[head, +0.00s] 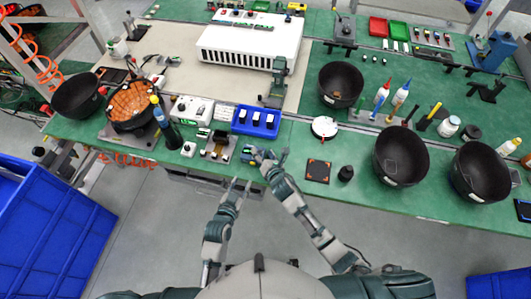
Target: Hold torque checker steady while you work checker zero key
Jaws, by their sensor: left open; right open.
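I cannot tell for certain which item is the torque checker, and its zero key is too small to make out. A small grey-and-tan device (218,147) stands near the front edge of the green bench, left of my grippers. A pale box with small controls (192,109) stands behind it. My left gripper (240,183) is open and empty in front of the bench edge, below and right of the grey-and-tan device. My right gripper (269,154) is open over the front edge, near a small dark-and-blue item (248,153); contact is unclear.
A blue bin (256,121) with several slots stands behind my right gripper. A round white gauge-like item (325,128) and a dark square pad (318,171) lie to the right. Black bowls (401,155) stand farther right. A dark bottle (172,134) stands left.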

